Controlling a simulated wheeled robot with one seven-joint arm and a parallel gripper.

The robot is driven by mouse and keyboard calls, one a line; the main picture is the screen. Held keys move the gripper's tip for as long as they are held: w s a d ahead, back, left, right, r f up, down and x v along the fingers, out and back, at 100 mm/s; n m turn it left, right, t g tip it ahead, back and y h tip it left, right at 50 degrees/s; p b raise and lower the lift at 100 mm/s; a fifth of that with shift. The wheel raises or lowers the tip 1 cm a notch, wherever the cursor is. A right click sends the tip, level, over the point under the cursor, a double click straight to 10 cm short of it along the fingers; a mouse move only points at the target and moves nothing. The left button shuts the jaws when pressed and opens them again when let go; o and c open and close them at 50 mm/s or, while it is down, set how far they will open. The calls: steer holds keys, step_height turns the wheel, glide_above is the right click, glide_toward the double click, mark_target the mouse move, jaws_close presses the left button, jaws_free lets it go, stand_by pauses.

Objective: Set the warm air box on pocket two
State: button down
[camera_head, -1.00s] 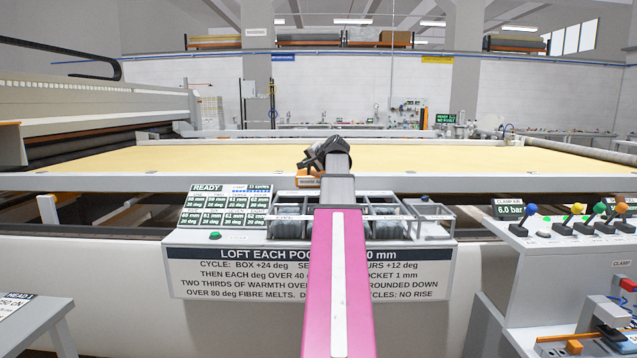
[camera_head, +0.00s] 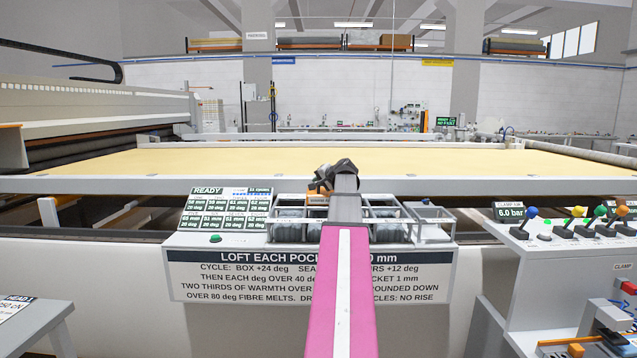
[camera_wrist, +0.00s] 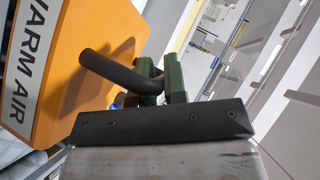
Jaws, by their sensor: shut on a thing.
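The warm air box (camera_wrist: 95,45) is orange with a white "WARM AIR" label and fills the upper left of the wrist view, tilted in the picture. My gripper (camera_wrist: 161,84) has green fingers shut on the box's dark bar handle (camera_wrist: 115,72). In the head view the box (camera_head: 318,199) shows only as a small orange patch behind my arm, over the row of wire-framed pockets (camera_head: 288,213). My arm hides the middle pockets, and which pocket the box is over, or whether it touches, I cannot tell.
The pocket console carries a READY display (camera_head: 225,208) at left, a green button (camera_head: 215,239) and a text sign (camera_head: 210,275) on its front. A yellow quilting bed (camera_head: 250,161) with a front rail lies behind. A lever panel (camera_head: 565,240) stands at right.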

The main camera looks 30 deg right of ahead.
steer(key=c, duration=1.2)
jaws_free()
steer(key=shift+f, duration=0.1)
steer(key=shift+o, duration=0.2)
steer(key=shift+s+r, duration=0.15)
steer(key=shift+r, duration=0.05)
steer(key=v, duration=1.1)
steer(key=shift+s+r, duration=0.2)
steer(key=shift+s, duration=0.1)
